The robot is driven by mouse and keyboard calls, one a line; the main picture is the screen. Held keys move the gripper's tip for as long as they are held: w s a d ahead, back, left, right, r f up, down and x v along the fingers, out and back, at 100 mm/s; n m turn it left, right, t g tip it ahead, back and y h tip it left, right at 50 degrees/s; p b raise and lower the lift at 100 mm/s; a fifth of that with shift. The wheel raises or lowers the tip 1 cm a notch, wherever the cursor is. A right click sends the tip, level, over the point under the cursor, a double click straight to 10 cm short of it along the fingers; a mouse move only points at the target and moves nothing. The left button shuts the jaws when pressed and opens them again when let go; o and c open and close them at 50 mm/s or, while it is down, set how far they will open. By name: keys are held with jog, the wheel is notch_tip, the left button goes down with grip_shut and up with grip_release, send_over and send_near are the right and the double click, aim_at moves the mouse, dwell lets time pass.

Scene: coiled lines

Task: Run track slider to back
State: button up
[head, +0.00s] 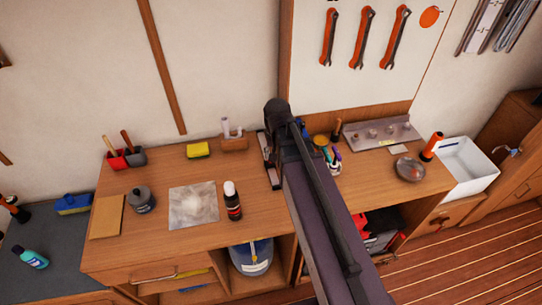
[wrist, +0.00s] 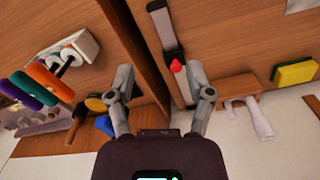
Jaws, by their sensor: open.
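A short metal track (wrist: 163,28) with dark ends lies on the wooden bench, running toward the wall. A dark slider with a red tip (wrist: 176,65) sits partway along it, beside the right fingertip. My gripper (wrist: 158,74) is open and empty above the bench, its fingers spread with the red tip between them, near the right one. Whether finger and tip touch, I cannot tell. In the head view the track (head: 267,147) shows just left of my arm, which hides part of it; the slider is not clear there.
A yellow sponge (head: 198,150) and a wooden block with a pale upright piece (head: 234,142) stand left of the track. Coloured rolls (wrist: 45,82) stand on the other side of a wooden divider (wrist: 135,45).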

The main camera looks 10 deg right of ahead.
jog(key=w+r+m+p, duration=0.1)
jog(key=w+m, duration=0.4)
jog(key=w, duration=0.5)
jog(key=shift+r+m, duration=0.3)
jog(key=shift+d+f, duration=0.1)
jog(key=shift+f, duration=0.15)
notch_tip(320, 180, down, 13)
jog(key=b, duration=1.3)
jog(key=shift+f, duration=0.15)
grip_shut()
